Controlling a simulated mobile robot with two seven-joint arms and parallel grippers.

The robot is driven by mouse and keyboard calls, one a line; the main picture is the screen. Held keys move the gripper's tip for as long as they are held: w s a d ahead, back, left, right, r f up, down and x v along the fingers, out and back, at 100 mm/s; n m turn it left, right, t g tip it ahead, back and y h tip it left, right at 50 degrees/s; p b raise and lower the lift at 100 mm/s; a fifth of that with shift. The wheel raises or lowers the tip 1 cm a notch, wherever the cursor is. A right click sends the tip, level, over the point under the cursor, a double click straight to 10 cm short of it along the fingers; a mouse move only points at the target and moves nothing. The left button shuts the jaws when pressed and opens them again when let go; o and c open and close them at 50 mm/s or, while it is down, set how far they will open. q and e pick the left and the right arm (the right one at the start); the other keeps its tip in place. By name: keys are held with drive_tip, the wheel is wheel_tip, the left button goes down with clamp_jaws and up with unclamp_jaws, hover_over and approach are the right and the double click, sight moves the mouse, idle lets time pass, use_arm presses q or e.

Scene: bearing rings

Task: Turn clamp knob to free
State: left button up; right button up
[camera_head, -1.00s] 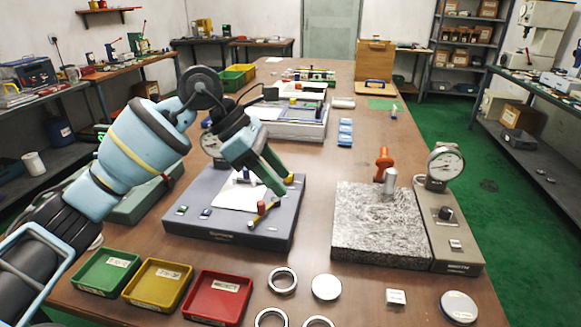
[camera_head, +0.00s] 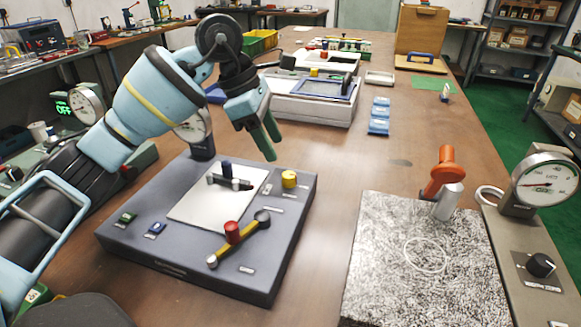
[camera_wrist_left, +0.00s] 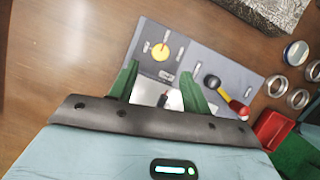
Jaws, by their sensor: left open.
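A grey fixture base (camera_head: 185,260) stands on the bench and carries several knobs. A yellow knob (camera_head: 289,179) is at its far right corner. A dark blue knob (camera_head: 227,169) stands by a black bar over the white plate (camera_head: 190,207). Which one is the clamp knob I cannot tell. My left gripper (camera_head: 274,150) is open and empty, above the fixture's far right side. In the left wrist view its green fingers (camera_wrist_left: 160,72) stand apart, with the yellow knob (camera_wrist_left: 161,49) just beyond them.
A speckled granite block (camera_head: 390,270) with an orange handle (camera_head: 441,172) stands at right, beside a dial gauge (camera_head: 545,180) and a black knob (camera_head: 541,264). White trays (camera_head: 310,105) lie behind the fixture. Bare bench lies between fixture and granite. The wrist view shows a red tray (camera_wrist_left: 272,130) and rings.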

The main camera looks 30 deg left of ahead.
sight(288, 174)
use_arm(q)
drive_tip(key=shift+d+f, duration=0.25)
drive_tip(key=shift+f, duration=0.25)
drive_tip(key=b+x, duration=0.1)
drive_tip(key=x, duration=0.4)
drive_tip(key=shift+a, duration=0.1)
drive_tip(key=shift+w+d+f, duration=0.15)
drive_tip(key=shift+d+f, duration=0.1)
drive_tip(key=shift+f, duration=0.55)
use_arm(e)
drive_tip(key=shift+s+f, duration=0.15)
drive_tip(key=shift+f, duration=0.35)
use_arm(q)
drive_tip(key=c, duration=1)
use_arm(e)
drive_tip(key=shift+s, duration=0.4)
